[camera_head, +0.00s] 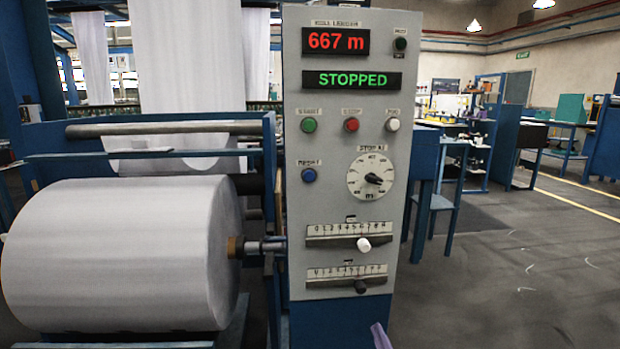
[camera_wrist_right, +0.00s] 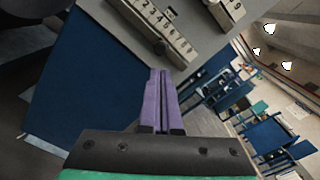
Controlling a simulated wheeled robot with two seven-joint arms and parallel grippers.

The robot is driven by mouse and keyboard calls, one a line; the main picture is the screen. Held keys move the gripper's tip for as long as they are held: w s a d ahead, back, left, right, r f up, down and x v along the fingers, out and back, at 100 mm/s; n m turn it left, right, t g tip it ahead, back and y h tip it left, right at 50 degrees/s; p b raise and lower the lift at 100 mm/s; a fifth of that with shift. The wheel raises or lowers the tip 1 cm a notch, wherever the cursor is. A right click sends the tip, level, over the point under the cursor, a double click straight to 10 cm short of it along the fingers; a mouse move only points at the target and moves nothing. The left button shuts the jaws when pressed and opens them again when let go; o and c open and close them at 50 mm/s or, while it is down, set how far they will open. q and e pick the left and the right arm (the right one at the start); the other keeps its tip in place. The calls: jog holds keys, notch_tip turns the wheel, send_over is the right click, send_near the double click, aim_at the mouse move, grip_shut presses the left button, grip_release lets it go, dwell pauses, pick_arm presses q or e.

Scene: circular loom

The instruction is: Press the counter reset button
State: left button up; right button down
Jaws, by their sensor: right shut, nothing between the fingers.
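The grey control panel (camera_head: 338,215) stands upright with a red display (camera_head: 336,41) reading 667 m and a green display (camera_head: 352,80) reading STOPPED. A blue button (camera_head: 309,175) sits at the panel's left, below the green button, under a small label that is hard to read. My right gripper (camera_head: 380,335) shows only as purple fingers at the bottom edge, below the panel's lower slider and well below the blue button. In the right wrist view its purple fingers (camera_wrist_right: 159,75) are shut and empty, with the panel's lower part beyond them. My left gripper is not in view.
The panel also bears a green button (camera_head: 309,125), a red button (camera_head: 351,125), a white button (camera_head: 393,125), a dial (camera_head: 370,177), an upper slider knob (camera_head: 363,244) and a lower slider knob (camera_head: 360,287). A large white fabric roll (camera_head: 120,255) is at left. Floor at right is open.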

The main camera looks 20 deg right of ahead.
jog(key=w+d+r+m+g+p, duration=0.1)
jog(key=d+m+g+p, duration=0.55)
jog(key=m, duration=0.25)
jog(key=w+a+r+m+t+y+p, duration=0.1)
jog(key=w+a+r+m+y+p, duration=0.1)
jog(key=a+r+m+y+p, duration=0.45)
jog(key=w+a+r+m+t+y+p, duration=0.1)
jog(key=w+a+r+m+y+p, duration=0.2)
jog(key=a+r+m+y+p, duration=0.3)
pick_arm(q)
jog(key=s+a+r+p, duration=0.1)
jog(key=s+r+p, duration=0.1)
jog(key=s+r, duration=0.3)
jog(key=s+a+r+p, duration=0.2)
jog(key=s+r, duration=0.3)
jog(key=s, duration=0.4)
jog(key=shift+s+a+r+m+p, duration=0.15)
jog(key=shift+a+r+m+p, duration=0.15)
jog(key=shift+p, duration=0.4)
pick_arm(e)
jog(key=w+a+r+m+t+y, duration=0.1)
jog(key=a+r+m+t, duration=0.1)
jog(key=r, duration=0.7)
jog(key=w+a+r+m+t+y, duration=0.1)
jog(key=a+r+m+t, duration=0.1)
jog(key=r+m+t, duration=0.3)
notch_tip(320, 180, up, 4)
jog(key=shift+w+a+f+m, duration=0.1)
jog(key=shift+w+a+m, duration=0.05)
jog(key=shift+a+m, duration=0.35)
